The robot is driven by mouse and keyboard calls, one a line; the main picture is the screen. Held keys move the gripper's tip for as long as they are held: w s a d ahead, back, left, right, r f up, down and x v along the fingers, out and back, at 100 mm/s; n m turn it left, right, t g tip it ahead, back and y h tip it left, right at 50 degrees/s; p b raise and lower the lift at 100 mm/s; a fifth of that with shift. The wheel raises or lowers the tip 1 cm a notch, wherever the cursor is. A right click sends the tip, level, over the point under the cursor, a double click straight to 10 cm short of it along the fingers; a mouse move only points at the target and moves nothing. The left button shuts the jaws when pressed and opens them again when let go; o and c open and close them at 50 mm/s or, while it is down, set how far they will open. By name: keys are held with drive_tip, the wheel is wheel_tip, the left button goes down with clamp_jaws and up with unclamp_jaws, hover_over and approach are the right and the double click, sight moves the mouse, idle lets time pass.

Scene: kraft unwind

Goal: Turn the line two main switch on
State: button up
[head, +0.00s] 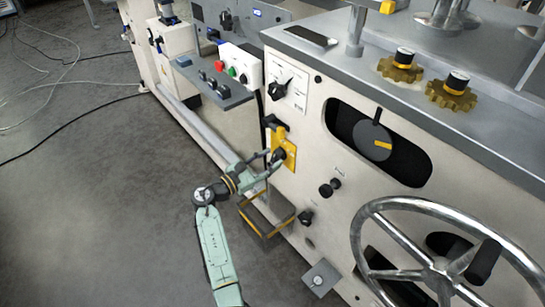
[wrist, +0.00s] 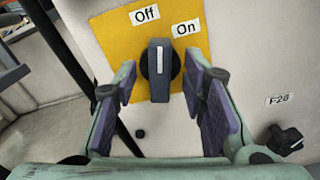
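A black rotary switch (wrist: 160,71) sits on a yellow plate (wrist: 122,45) on the pale machine panel. Above it are a white "Off" label (wrist: 144,14) at upper left and an "On" label (wrist: 187,29) at upper right. In the wrist view its grey handle stands about upright, its top between the labels. My gripper (wrist: 165,92) is open, with one purple-padded finger on each side of the handle and gaps visible. In the head view my gripper (head: 277,158) is at the yellow plate (head: 289,150) and partly hides the switch. No line number is readable on the plate.
A black knob (wrist: 285,139) beside an "F-26" label (wrist: 279,99) is at right in the wrist view. In the head view, a handwheel (head: 440,275) and large dial (head: 374,140) are to the right. A grey button shelf (head: 215,85) juts out at upper left. Floor at left is open, with cables.

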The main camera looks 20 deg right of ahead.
drive_tip(key=shift+x, duration=0.9)
drive_tip(key=shift+c, duration=0.3)
clamp_jaws()
